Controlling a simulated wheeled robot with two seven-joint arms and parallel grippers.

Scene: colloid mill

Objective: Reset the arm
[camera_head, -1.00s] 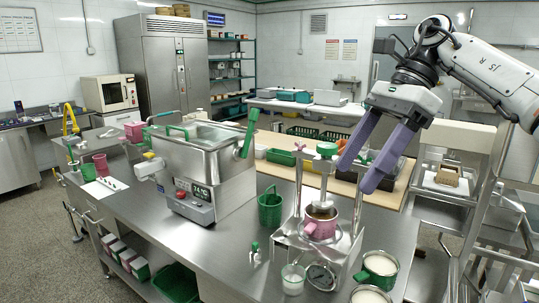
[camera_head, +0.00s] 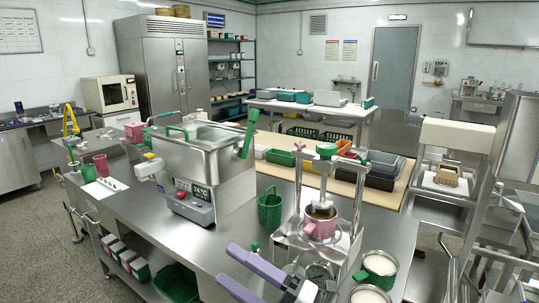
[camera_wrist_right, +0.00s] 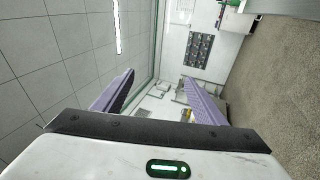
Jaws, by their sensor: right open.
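My right gripper (camera_head: 229,265) is at the bottom middle of the head view, its two purple fingers spread apart and pointing left. It is in front of the steel bench's press stand and nothing is between the fingers. In the right wrist view the open fingers (camera_wrist_right: 158,78) frame an empty gap, with the room's wall and floor seen sideways beyond. My left gripper is in neither view.
The press stand holds a pink cup (camera_head: 319,228). Green-handled pots (camera_head: 379,267) stand to its right.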

